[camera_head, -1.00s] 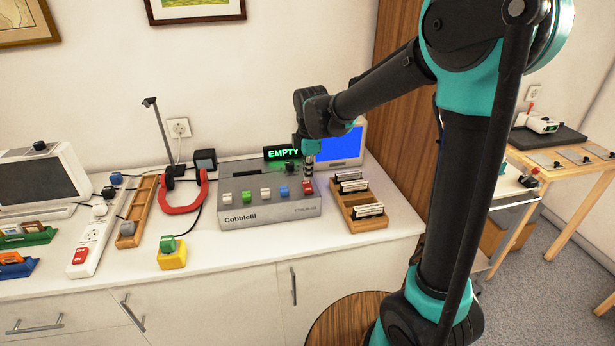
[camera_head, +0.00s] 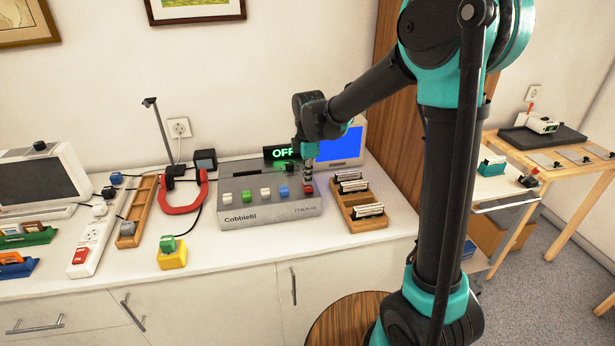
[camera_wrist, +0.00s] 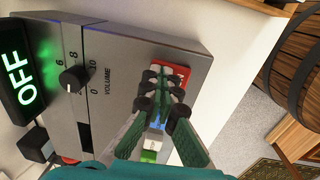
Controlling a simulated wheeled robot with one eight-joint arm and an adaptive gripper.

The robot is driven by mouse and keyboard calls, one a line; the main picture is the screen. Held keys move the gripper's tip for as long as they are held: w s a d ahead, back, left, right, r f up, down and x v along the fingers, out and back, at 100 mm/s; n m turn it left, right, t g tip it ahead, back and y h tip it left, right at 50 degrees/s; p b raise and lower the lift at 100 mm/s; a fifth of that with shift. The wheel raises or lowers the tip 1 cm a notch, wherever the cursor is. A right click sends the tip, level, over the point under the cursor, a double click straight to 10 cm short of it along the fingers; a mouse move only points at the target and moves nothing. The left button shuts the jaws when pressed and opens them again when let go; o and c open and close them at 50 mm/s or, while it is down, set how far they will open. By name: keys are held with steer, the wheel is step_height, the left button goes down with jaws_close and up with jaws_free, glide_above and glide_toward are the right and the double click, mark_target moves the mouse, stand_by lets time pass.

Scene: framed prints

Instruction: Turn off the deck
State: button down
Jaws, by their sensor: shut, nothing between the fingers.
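The deck (camera_head: 240,210) is a grey box marked Cobblefil on the white counter, with a row of coloured buttons on its top. Its display (camera_head: 279,153) reads OFF in green; it also shows in the wrist view (camera_wrist: 16,75). The red button (camera_head: 308,189) is at the right end of the row. My gripper (camera_head: 309,181) is shut and empty, its fingertips at the red button, seemingly touching it. In the wrist view my gripper (camera_wrist: 163,97) partly covers the red button (camera_wrist: 180,72). A black volume knob (camera_wrist: 73,79) is on the deck's top.
A wooden rack (camera_head: 360,216) with cassettes stands close to the right of the deck. A screen with a blue face (camera_head: 341,145) is behind. Red headphones (camera_head: 184,205), a yellow block (camera_head: 172,258) and a white power strip (camera_head: 93,243) lie to the left.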

steer(key=shift+s, duration=0.1)
steer(key=shift+s+d+r, duration=0.15)
steer(key=shift+s+d, duration=0.05)
steer(key=shift+s, duration=0.45)
step_height(320, 180, up, 14)
steer(key=w, duration=0.2)
steer(key=shift+a, duration=0.3)
stand_by(0.3)
